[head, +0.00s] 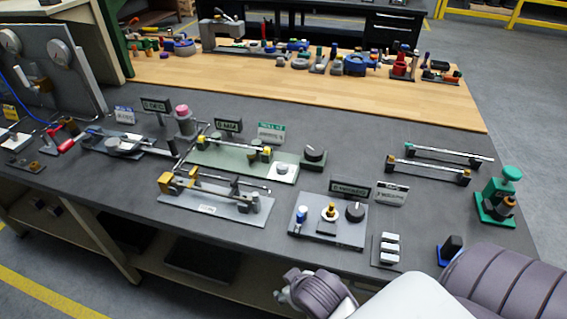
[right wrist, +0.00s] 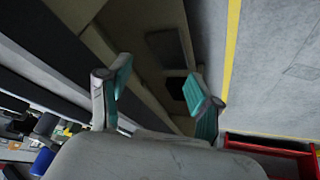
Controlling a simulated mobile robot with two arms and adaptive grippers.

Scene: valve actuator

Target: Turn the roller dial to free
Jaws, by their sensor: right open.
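Two black round dials that could be the roller dial show in the head view; I cannot read their labels well enough to tell which is meant. One dial (head: 315,152) sits on a dark green block right of the green plate with a roller bar. The other dial (head: 355,211) is on a grey plate (head: 330,238) with a blue-topped knob and a brass post. Their settings are too small to read. My right gripper (right wrist: 157,75) is open and empty in the right wrist view, pointing past the bench edge toward the floor, apart from both dials. My left gripper is not in view.
Small signs (head: 350,189) stand behind the fixtures. A grey rail fixture (head: 215,205) is left of the grey plate.

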